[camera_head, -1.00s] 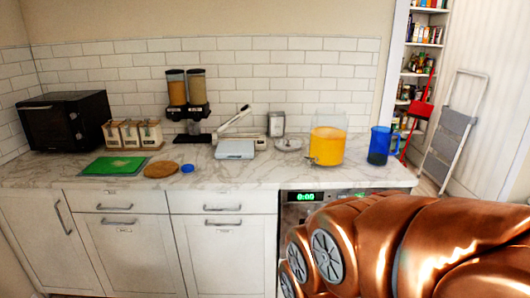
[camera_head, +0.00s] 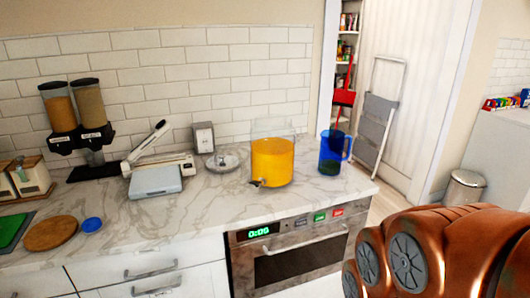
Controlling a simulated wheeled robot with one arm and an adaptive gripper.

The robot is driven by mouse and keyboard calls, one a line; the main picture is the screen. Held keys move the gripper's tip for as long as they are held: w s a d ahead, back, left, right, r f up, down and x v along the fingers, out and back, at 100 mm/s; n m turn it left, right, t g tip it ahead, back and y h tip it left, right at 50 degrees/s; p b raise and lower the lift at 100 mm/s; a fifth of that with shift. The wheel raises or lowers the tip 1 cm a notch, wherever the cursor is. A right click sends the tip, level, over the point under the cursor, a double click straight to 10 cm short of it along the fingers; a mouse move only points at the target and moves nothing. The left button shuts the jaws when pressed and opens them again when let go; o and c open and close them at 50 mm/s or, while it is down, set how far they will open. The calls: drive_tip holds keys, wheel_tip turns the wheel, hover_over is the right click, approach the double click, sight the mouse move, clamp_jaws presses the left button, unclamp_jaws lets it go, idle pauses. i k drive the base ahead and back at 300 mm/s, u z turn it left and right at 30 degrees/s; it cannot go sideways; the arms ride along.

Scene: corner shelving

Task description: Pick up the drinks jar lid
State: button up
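A drinks jar (camera_head: 272,160) with orange liquid, a clear upper part and a small tap stands on the marble counter. A round, silvery disc with a small raised knob (camera_head: 222,161) lies on the counter just left of the jar, apart from it; it looks like the jar lid. My copper arm fills the lower right corner, in front of the counter. My gripper is out of view.
A blue pitcher (camera_head: 333,153) stands right of the jar. A napkin holder (camera_head: 203,137), a white slicer-like device (camera_head: 155,180), dispensers (camera_head: 75,115), a blue disc (camera_head: 92,225) and a round board (camera_head: 50,233) are left. The counter front (camera_head: 190,222) is clear.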

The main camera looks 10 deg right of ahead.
sight(222, 163)
drive_tip(key=z, duration=0.1)
drive_tip(key=i, duration=0.8)
drive_tip(key=u, duration=0.95)
drive_tip(key=i, duration=0.75)
drive_tip(key=u, duration=0.9)
